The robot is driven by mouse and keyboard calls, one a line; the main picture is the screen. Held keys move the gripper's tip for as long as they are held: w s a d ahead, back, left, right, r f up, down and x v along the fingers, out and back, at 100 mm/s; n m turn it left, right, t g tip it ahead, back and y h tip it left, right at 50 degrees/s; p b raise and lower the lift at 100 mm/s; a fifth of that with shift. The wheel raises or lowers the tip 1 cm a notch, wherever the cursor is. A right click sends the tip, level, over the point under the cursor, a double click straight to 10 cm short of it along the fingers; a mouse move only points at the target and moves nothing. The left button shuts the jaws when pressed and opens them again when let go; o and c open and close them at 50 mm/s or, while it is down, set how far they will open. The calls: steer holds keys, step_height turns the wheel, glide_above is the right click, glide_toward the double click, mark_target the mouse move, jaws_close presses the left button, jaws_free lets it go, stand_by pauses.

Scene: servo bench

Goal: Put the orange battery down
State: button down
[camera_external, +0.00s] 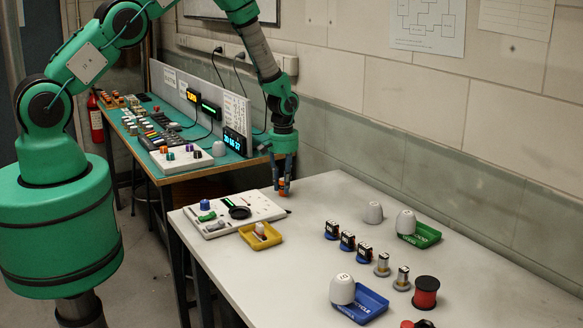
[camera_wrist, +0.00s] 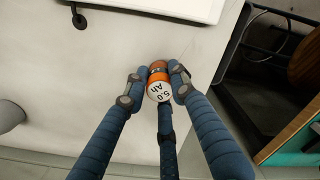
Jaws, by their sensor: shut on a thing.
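The orange battery (camera_external: 282,184) is in my gripper (camera_external: 283,190), low over the far left edge of the pale table, just behind the white panel (camera_external: 265,208). In the wrist view, the battery (camera_wrist: 158,88) shows a white end marked "5.0 Ah" and orange and dark sides. The fingers of my gripper (camera_wrist: 157,86) are shut around it there, with a third finger below. I cannot tell whether the battery touches the tabletop.
The white panel carries a blue knob, a green part and a black dish. A yellow tray (camera_external: 272,239) stands in front of it. Several small motors (camera_external: 347,241), a blue tray (camera_external: 375,306), a green tray (camera_external: 430,237) and a red spool (camera_external: 426,292) stand to the right. Bare tabletop (camera_external: 318,205) lies between.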

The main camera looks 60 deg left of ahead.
steer(key=shift+f, duration=0.15)
steer(key=c, duration=1.4)
jaws_free()
steer(key=shift+c, duration=0.2)
steer(key=shift+r, duration=0.2)
step_height(320, 180, up, 12)
steer(key=shift+b, duration=0.35)
